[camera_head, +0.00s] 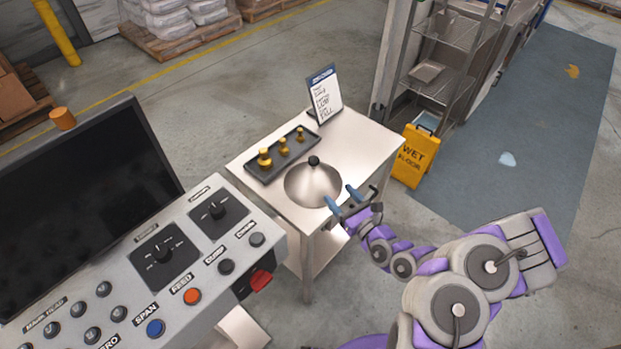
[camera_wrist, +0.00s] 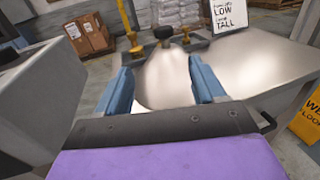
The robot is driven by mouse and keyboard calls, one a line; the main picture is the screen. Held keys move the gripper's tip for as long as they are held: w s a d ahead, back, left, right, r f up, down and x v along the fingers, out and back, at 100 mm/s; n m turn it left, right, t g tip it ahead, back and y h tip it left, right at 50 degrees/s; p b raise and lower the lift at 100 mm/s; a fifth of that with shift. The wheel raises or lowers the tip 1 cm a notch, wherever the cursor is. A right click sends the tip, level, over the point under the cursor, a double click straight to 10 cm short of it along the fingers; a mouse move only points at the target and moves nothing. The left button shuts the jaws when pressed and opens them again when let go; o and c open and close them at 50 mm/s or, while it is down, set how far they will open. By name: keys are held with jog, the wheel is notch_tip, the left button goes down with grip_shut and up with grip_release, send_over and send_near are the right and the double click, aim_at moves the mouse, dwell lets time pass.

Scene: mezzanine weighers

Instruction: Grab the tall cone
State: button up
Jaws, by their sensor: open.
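A shiny silver cone (camera_head: 313,184) with a wide round base and a black knob on top stands upright on the steel table (camera_head: 352,155). My gripper (camera_head: 342,198) is open and empty, at the cone's lower right in the head view. In the wrist view the cone (camera_wrist: 166,78) shows between the two blue fingers (camera_wrist: 160,82), with its black knob beyond them. The fingers look apart from the cone; the exact gap is hard to tell. My gripper hides the lower part of the cone in the wrist view.
A dark tray (camera_head: 262,178) with brass weights lies behind the cone. A sign (camera_head: 323,95) stands at the table's back. A control console (camera_head: 180,262) is close on the left. A yellow wet-floor sign (camera_head: 414,157) stands right of the table. The table's right part is clear.

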jog(key=b, duration=0.2)
send_near(313, 162)
jog(key=x, duration=0.3)
jog(key=f+b+x, duration=0.1)
jog(key=x, duration=0.1)
jog(key=shift+w+a+f, duration=0.1)
jog(key=shift+w+a, duration=0.05)
jog(key=shift+w, duration=0.8)
jog(key=b+x, duration=0.2)
jog(key=x, duration=0.2)
jog(key=shift+a+f, duration=0.1)
jog(key=shift+f, duration=0.1)
jog(key=shift+w+a, duration=0.1)
jog(key=shift+a, duration=0.35)
jog(key=shift+d+r, duration=0.15)
jog(key=shift+d, duration=0.55)
jog(key=c, duration=0.7)
jog(key=shift+a, duration=0.5)
grip_shut()
jog(key=shift+d, duration=0.15)
